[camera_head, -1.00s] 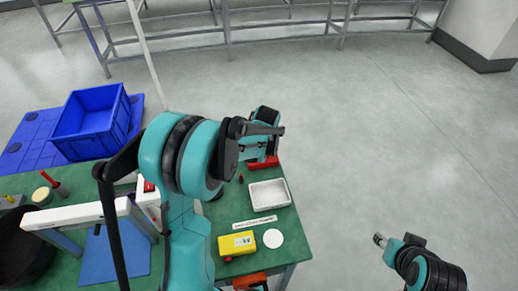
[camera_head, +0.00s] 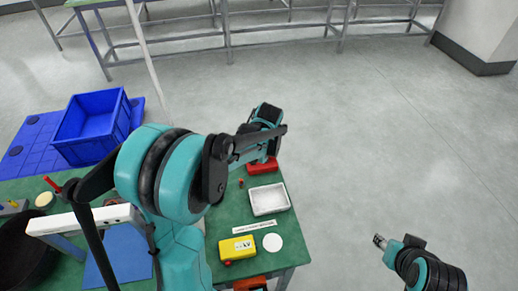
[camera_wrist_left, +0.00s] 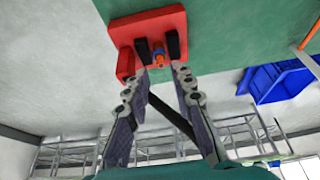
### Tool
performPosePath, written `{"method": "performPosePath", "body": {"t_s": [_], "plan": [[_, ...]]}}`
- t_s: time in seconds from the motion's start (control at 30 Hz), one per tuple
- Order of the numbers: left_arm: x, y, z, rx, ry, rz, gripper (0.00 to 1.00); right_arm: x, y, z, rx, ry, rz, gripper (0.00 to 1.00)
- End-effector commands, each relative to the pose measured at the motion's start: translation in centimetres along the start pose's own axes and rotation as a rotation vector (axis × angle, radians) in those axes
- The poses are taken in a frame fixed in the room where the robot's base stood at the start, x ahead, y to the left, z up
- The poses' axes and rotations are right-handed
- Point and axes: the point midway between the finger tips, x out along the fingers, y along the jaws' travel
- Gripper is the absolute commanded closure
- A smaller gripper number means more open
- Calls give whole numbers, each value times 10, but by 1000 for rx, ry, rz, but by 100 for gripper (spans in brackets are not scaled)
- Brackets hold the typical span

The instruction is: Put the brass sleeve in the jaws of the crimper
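The crimper is a red block (camera_wrist_left: 150,28) with two black jaws, at the top of the left wrist view. In the head view its red body (camera_head: 262,168) sits at the table's far right corner, partly behind my left wrist. A small orange-brass piece, seemingly the brass sleeve (camera_wrist_left: 158,61), shows between the black jaws with a blue spot at its end. My left gripper (camera_wrist_left: 161,72) points at the crimper, its fingers apart on either side of the sleeve with visible gaps. Whether the sleeve is seated is unclear. My right gripper (camera_head: 379,241) hangs over bare floor, away from the table.
A white tray (camera_head: 269,199), a yellow box (camera_head: 236,249), a white disc (camera_head: 273,243) and a label strip (camera_head: 254,228) lie on the green table's right side. A small red item (camera_head: 241,183) stands near the tray. A blue crate (camera_head: 92,127) is at the left.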

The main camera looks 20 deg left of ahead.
Motion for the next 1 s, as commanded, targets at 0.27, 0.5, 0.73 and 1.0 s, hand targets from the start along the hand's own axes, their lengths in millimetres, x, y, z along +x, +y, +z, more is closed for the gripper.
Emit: {"method": "performPosePath", "body": {"t_s": [0.27,0.5,0.73,1.0], "plan": [[-52,0,0,1,0,0,76,-16,0,-11,0,0,0,60],[-79,-4,10,40,8,24,76,-17,0,-12,0,0,0,60],[-142,-25,66,239,62,143,76,-17,0,-12,0,0,0,60],[-178,-52,143,472,166,271,76,-17,0,-12,0,0,0,60]]}}
